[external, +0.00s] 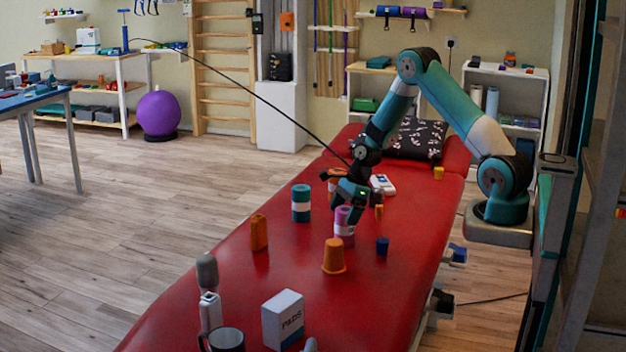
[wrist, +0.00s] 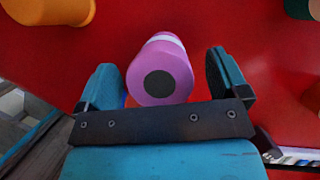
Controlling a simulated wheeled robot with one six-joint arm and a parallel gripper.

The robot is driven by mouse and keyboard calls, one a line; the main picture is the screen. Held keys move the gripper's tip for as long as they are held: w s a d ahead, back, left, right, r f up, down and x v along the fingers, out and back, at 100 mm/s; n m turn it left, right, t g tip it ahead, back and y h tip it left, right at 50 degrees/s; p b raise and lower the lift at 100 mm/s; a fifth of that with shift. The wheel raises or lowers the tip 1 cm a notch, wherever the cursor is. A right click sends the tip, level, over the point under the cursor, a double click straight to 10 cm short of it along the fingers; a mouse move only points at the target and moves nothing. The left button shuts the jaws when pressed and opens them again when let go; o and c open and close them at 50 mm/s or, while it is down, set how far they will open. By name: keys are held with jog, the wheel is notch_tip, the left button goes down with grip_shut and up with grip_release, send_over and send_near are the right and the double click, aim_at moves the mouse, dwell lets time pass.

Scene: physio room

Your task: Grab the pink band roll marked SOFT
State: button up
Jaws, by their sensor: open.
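The pink band roll (external: 344,222), with a white label band, stands upright on the red treatment table (external: 290,270). Its lettering is not readable. My gripper (external: 357,203) is above it and hides part of its top in the external view. In the wrist view the pink roll (wrist: 165,75), with a round black end, shows between the two teal fingers of my open gripper (wrist: 167,82). A gap shows on each side, and I cannot tell how deep the roll sits between the fingers.
A teal roll (external: 301,204) and an orange roll (external: 258,233) stand to the left. An orange cup-shaped piece (external: 334,257) and a blue block (external: 382,246) are close in front. A PADS box (external: 283,319), mug (external: 227,341) and pillow (external: 412,138) are farther off.

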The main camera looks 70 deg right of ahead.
jog(key=shift+w+a+f, duration=0.15)
jog(key=shift+a+f, duration=0.05)
jog(key=shift+f, duration=0.5)
jog(key=c, duration=1.3)
jog(key=shift+o, duration=0.2)
jog(key=shift+r, duration=0.1)
